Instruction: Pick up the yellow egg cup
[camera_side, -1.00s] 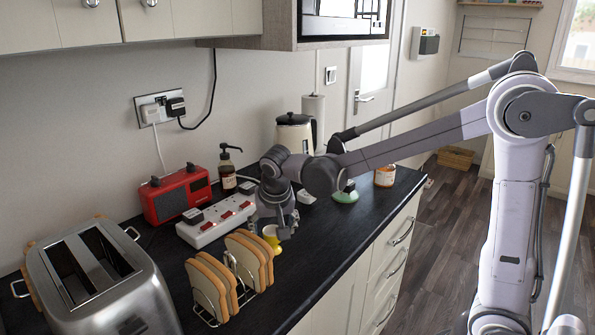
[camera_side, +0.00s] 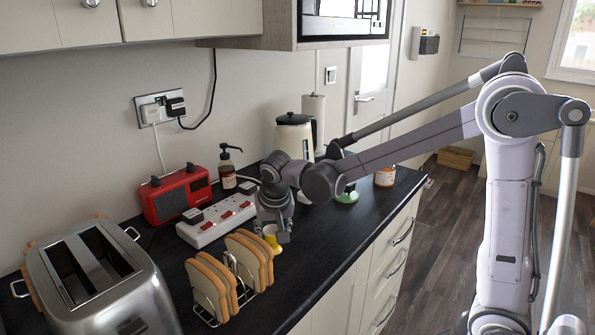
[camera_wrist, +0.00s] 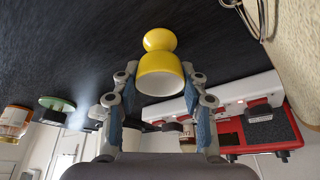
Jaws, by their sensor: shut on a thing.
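The yellow egg cup (camera_side: 271,239) is at the counter's front part, just behind the toast rack in the side view. It also shows in the wrist view (camera_wrist: 161,70), with its wide bowl towards me and its rounded foot away. My gripper (camera_side: 276,232) points down over the cup and is shut on it. In the wrist view, one finger of my gripper (camera_wrist: 158,80) lies on each side of the bowl. The side view does not clearly show whether the foot touches the counter, since my fingers partly hide the cup.
A toast rack (camera_side: 243,289) with bread slices stands close in front, near a steel toaster (camera_side: 98,284). A white power strip (camera_side: 218,221) and a red radio (camera_side: 176,194) lie to the left. A soap bottle (camera_side: 228,172), kettle (camera_side: 292,133) and jar (camera_side: 385,177) stand farther back.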

